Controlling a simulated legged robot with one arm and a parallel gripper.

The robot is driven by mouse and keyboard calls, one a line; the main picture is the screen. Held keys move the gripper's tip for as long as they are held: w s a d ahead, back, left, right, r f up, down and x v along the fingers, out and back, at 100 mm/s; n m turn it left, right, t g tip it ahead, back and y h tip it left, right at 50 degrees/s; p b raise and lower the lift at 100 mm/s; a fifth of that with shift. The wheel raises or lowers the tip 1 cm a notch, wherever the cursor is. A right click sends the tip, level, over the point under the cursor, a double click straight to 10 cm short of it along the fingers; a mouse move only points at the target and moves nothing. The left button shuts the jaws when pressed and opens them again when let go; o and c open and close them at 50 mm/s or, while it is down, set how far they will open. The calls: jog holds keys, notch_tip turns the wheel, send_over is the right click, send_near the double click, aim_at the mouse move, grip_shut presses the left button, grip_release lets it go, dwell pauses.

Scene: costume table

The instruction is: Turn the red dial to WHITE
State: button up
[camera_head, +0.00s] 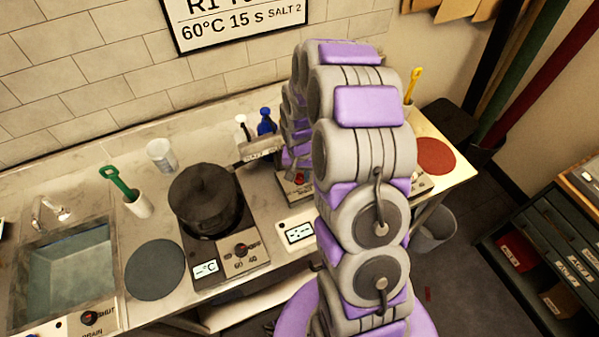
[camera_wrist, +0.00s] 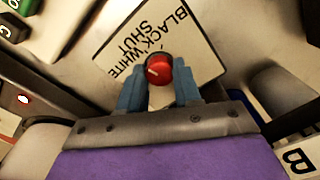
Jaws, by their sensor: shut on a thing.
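The red dial (camera_wrist: 157,70) sits on a pale plate (camera_wrist: 190,50) lettered BLACK, WHITE and SHUT in the wrist view. A white mark on the dial points toward the left of the picture; I cannot tell exactly which word it lines up with. My gripper (camera_wrist: 159,84) has its blue-grey fingers on either side of the dial, shut on it. In the head view a small red dial (camera_head: 299,179) shows beside my arm, which hides the gripper there.
Left of the arm, a dark pot (camera_head: 203,200) stands on a hot plate with its handle toward my arm. Blue and white bottles (camera_head: 265,122) stand behind. A sink (camera_head: 65,265) is at the far left, and a red disc (camera_head: 435,156) lies at the right end.

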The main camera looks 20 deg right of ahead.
aim_at(299, 176)
jog(key=n+p, duration=0.1)
jog(key=n, duration=0.4)
jog(key=shift+w+r+n+p, duration=0.1)
jog(key=shift+w+n+p, duration=0.05)
jog(key=shift+n+p, duration=0.2)
dwell(0.4)
jog(key=o, duration=1)
jog(key=shift+o, duration=0.2)
notch_tip(299, 176, up, 17)
jog(key=p, duration=0.1)
jog(key=shift+r, duration=0.1)
